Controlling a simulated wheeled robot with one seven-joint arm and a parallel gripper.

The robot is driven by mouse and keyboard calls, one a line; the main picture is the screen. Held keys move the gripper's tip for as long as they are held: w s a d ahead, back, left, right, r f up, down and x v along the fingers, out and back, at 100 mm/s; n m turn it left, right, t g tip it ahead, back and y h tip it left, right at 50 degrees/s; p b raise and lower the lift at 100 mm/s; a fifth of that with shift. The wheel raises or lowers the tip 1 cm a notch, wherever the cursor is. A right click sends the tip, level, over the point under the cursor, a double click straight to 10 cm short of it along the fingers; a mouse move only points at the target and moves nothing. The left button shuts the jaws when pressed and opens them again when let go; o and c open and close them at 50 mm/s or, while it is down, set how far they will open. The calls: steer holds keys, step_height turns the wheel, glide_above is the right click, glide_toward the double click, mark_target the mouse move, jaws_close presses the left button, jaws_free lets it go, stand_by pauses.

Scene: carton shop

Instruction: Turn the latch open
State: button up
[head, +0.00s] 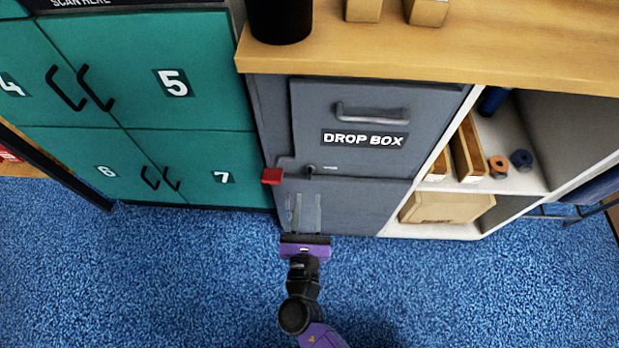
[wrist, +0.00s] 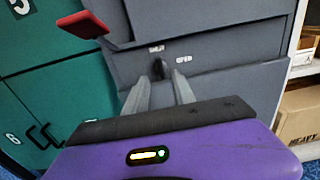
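The latch is a small dark knob (head: 310,169) on the grey drop box (head: 390,100), just below the drawer front with the handle. In the wrist view the latch (wrist: 160,69) points roughly up and down, with small white labels above and to its right, too small to read. My gripper (head: 304,199) is in front of the lower panel, below the latch. In the wrist view my gripper (wrist: 161,86) is open, its two grey fingers apart and empty. The latch shows between and just beyond the fingertips; I cannot tell if they touch it.
A red tab (head: 272,176) sticks out at the drop box's left edge, close to my gripper; it also shows in the wrist view (wrist: 82,25). Green lockers (head: 190,95) stand left. An open shelf (head: 518,178) stands right. The blue carpet in front is clear.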

mark_target(310, 177)
steer(key=shift+w+b, duration=0.55)
steer(key=shift+w, duration=3.05)
jaws_close()
